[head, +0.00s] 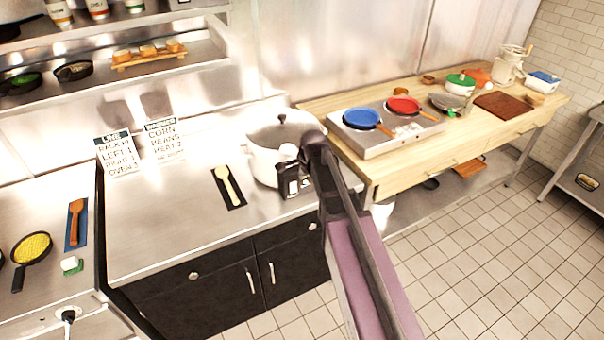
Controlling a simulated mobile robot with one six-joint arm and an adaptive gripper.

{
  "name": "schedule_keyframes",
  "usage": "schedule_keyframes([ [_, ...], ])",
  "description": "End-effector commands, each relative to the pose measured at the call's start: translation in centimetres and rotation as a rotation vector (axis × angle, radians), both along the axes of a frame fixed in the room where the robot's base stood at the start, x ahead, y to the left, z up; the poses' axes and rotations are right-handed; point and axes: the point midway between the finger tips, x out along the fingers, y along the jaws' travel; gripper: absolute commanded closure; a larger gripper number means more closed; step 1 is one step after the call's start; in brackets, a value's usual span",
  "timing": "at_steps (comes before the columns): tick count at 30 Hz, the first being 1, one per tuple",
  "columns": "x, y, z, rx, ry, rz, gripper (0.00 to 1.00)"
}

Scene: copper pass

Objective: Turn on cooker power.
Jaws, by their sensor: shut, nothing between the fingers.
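A large pale round pot-like vessel (262,163), which looks like the cooker, stands at the right end of the steel counter. A dark knob or handle shows above its rim. My arm comes up from the lower right and its dark wrist covers the vessel's right side. My gripper (293,184) is a small dark shape low in front of the vessel, shut and empty. I cannot tell whether it touches the vessel. No power switch or indicator light can be made out, and the vessel's lower right front is hidden.
A wooden spoon on a dark mat (237,203) lies left of the vessel. Two printed signs (120,155) lean at the back wall. A wooden table (385,178) with colored pans stands right. The tiled floor is clear.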

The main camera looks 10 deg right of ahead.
Motion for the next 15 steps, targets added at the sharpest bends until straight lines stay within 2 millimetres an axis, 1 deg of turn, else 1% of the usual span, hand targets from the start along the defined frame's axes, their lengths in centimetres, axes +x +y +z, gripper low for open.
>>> schedule_keyframes([
  [1, -0.1, 0.0, 0.8, 0.000, 0.000, 0.000, 1.00],
  [6, -0.3, -0.1, 1.8, 0.000, 0.000, 0.000, 1.00],
  [15, -0.4, -0.1, 2.4, 0.000, 0.000, 0.000, 1.00],
])
